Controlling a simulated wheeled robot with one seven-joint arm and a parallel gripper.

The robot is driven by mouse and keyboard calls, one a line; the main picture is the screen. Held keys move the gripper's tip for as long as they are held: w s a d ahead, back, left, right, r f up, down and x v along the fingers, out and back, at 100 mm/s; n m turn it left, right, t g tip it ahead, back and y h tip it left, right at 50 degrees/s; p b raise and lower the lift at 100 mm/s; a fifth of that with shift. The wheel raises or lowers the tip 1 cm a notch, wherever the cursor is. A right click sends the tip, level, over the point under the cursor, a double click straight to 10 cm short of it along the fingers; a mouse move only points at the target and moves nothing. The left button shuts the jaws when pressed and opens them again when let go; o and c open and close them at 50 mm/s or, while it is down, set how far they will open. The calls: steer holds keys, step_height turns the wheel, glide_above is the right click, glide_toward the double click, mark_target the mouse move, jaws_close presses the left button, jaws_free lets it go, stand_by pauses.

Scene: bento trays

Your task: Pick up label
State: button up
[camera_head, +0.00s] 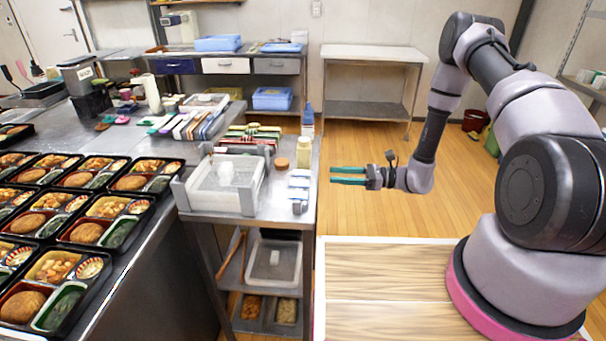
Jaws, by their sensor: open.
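My gripper (348,175) has two teal fingers that point left. They are apart, with nothing between them. It hangs in the air just right of the metal side table (277,210). Several small white and blue pieces (299,184) lie near this table's right edge, close to the fingers in the picture. They may be labels, but they are too small to read. I cannot tell for certain which thing is the label.
Filled bento trays (60,232) cover the left counter. An empty-topped metal table (372,55) stands at the back. The wooden floor between is clear.

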mark_target(301, 173)
steer(key=a, duration=0.6)
steer(key=shift+a, duration=0.4)
jaws_close()
